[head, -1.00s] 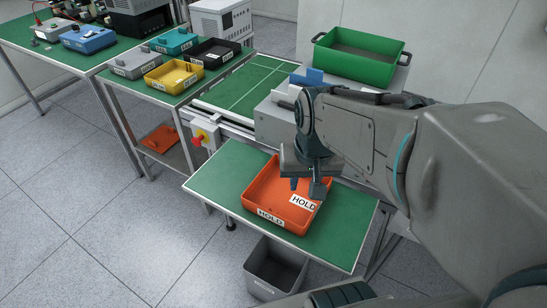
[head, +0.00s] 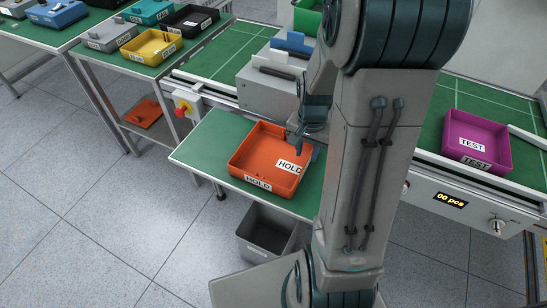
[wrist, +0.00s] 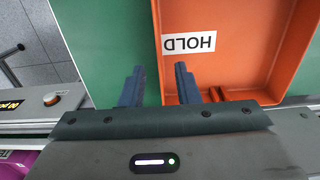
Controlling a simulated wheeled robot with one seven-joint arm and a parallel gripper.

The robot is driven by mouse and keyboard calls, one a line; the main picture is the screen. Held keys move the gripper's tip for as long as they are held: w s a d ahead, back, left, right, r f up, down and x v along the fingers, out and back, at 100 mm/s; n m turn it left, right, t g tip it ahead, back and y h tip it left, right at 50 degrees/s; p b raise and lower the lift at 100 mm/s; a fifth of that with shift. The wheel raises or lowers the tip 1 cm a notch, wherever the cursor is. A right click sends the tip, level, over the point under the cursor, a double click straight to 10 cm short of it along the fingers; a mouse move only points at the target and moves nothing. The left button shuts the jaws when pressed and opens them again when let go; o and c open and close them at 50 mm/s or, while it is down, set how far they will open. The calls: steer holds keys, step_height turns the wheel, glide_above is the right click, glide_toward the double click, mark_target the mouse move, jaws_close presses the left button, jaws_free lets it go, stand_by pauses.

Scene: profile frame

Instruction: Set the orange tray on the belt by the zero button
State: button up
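The orange tray (head: 262,165), labelled HOLD, sits upright on a green side table (head: 195,145) in front of the conveyor. My gripper (head: 306,152) is at the tray's right side in the head view. In the wrist view my gripper (wrist: 158,84) is open, its fingers apart with the wall of the orange tray (wrist: 240,75) between them; I see no grip on it. The green belt (head: 455,95) runs behind. A round orange button (wrist: 52,100) sits on the conveyor panel beside the display; its label is not readable.
A purple TEST tray (head: 477,140) stands on the belt at right, above the "00 pcs" display (head: 450,200). A grey machine (head: 268,85) covers the belt's middle. A grey bin (head: 266,230) is below the side table. Another orange tray (head: 143,112) lies on a low shelf.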

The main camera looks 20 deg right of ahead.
mark_target(304, 172)
steer(key=shift+s+f+p, duration=0.2)
steer(key=shift+f+p, duration=0.25)
steer(key=shift+f, duration=2.85)
jaws_close()
